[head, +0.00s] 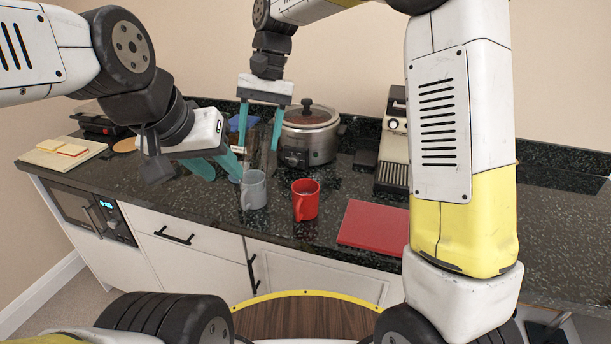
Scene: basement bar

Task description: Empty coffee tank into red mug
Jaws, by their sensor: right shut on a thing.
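The red mug (306,202) stands upright on the dark counter, its handle toward the left. A grey mug (253,192) stands left of it. My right gripper (259,139) comes down from above, behind the grey mug. It is shut on a see-through vessel, seemingly the coffee tank (261,155), between its teal fingers; its outline is faint and its contents are unclear. The grey mug hides its lower part. My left gripper (222,174) is just left of the grey mug, its teal fingertips apart and apparently empty.
A slow cooker (309,140) stands behind the red mug. A red board (373,225) lies to its right, and a coffee machine (394,145) stands at the back. My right arm hides part of the right counter.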

